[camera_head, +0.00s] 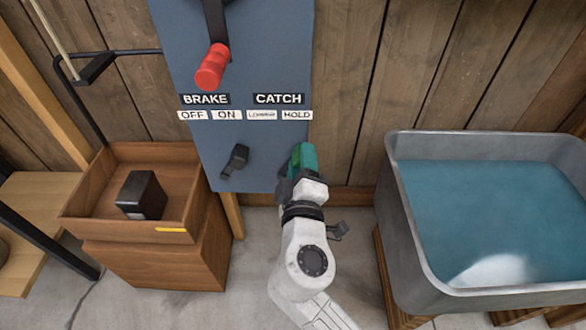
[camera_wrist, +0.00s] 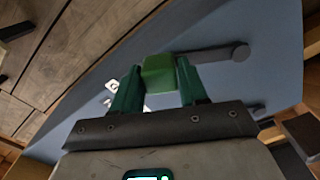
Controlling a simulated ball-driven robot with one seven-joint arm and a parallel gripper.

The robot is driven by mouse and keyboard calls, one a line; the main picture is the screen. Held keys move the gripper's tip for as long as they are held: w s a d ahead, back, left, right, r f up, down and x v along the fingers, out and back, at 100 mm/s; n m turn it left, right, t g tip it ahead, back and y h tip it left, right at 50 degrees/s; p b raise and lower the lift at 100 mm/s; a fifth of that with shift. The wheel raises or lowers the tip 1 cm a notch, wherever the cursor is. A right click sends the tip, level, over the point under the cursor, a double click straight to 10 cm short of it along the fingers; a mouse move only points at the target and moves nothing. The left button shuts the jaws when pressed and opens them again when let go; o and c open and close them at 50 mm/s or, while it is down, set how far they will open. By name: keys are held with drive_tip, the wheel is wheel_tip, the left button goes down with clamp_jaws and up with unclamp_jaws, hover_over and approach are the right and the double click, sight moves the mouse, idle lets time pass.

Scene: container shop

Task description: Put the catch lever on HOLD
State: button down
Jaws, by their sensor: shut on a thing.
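The catch lever shows in the wrist view as a green block-shaped grip (camera_wrist: 159,74) on a grey arm that runs right to a round pivot (camera_wrist: 241,52) on the blue panel (camera_head: 262,60). My gripper (camera_wrist: 160,82) has its green fingers shut on this grip, one on each side. In the head view my gripper (camera_head: 302,162) is at the panel's lower right, below the CATCH label (camera_head: 278,99), and hides the lever. The HOLD label (camera_head: 297,115) is the right one under CATCH; the left one (camera_head: 262,115) is too small to read surely. Which setting the lever stands at cannot be told.
The dark brake lever (camera_head: 235,159) is left of my gripper, under the BRAKE labels. A red-handled crank (camera_head: 212,68) hangs higher on the panel. A grey tank of water (camera_head: 400,205) stands right. A wooden tray (camera_head: 95,190) with a black block (camera_head: 141,195) stands left.

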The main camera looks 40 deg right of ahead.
drive_tip(key=shift+s+d+f+m+b, duration=0.2)
drive_tip(key=shift+f+m+b, duration=0.1)
drive_tip(key=shift+m+b, duration=0.1)
drive_tip(key=c, duration=0.7)
unclamp_jaws()
drive_tip(key=shift+r, duration=0.1)
drive_tip(key=p+v, duration=0.1)
drive_tip(key=v, duration=0.9)
drive_tip(key=shift+s+a, duration=0.15)
drive_tip(key=shift+s, duration=0.25)
